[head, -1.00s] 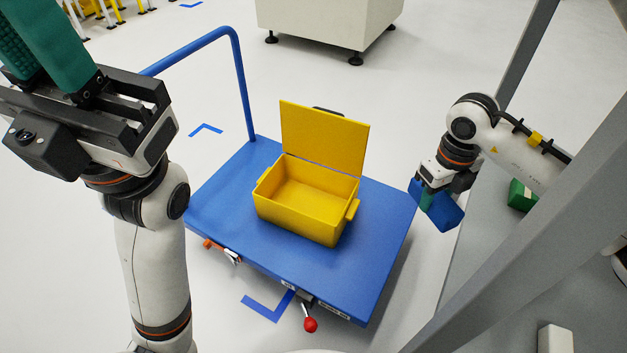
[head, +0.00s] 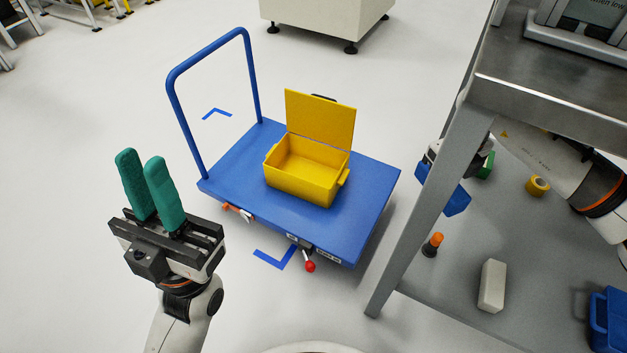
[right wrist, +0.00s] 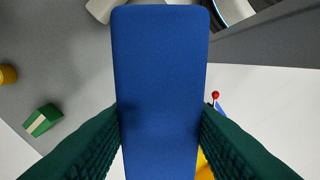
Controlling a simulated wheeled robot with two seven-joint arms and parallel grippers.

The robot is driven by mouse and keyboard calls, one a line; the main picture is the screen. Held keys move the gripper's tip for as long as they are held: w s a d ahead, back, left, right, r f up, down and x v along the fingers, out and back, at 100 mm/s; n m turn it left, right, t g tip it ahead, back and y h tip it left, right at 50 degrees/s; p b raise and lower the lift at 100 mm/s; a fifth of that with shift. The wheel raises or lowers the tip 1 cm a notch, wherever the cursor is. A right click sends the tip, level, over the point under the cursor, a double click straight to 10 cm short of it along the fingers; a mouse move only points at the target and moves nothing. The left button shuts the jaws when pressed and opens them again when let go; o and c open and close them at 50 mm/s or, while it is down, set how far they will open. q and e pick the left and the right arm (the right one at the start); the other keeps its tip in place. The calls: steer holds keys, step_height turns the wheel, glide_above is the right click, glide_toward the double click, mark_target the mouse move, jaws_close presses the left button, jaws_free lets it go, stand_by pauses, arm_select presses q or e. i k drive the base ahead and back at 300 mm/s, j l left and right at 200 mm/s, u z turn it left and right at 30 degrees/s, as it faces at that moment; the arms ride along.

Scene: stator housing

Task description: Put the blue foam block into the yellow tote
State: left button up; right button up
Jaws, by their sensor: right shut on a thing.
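The blue foam block (head: 457,202) is held by my right gripper beside the cart's right edge, partly behind the grey table post in the head view. In the right wrist view the block (right wrist: 160,70) fills the middle, and the green fingers of my right gripper (right wrist: 160,115) press on both its sides. The yellow tote (head: 297,184) stands on the blue cart with its lid (head: 320,120) raised at the back, and its visible inside is empty. My left gripper (head: 140,160) is empty, fingers up with a narrow gap, left of the cart.
The blue cart (head: 365,185) has a tall handle (head: 175,110) at its left. A grey workbench with a post (head: 430,200) stands at the right. Its lower shelf (head: 450,290) bears a white block (head: 492,285), a yellow roll (head: 537,186) and a green block (head: 487,166).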

mark_target(308, 178)
steer(key=z, duration=1.9)
steer(key=k+j+z, duration=0.2)
steer(key=z, duration=0.2)
steer(key=k+j+z, duration=0.2)
steer(key=z, duration=0.2)
steer(key=k+j+z, duration=0.15)
steer(key=z, duration=0.25)
steer(key=k+z, duration=0.55)
steer(key=z, duration=0.3)
steer(key=k+j+z, duration=0.15)
steer(key=z, duration=0.25)
steer(key=k+z, duration=0.8)
steer(key=k+l+z, duration=0.1)
steer(key=z, duration=0.3)
steer(key=k+l+z, duration=0.2)
steer(key=k+z, duration=0.2)
steer(key=u, duration=0.4)
steer(key=k+u, duration=0.1)
steer(key=u, duration=0.3)
steer(key=j+u, duration=0.15)
steer(key=u, duration=0.25)
steer(key=k+u, duration=0.1)
steer(key=u, duration=3.6)
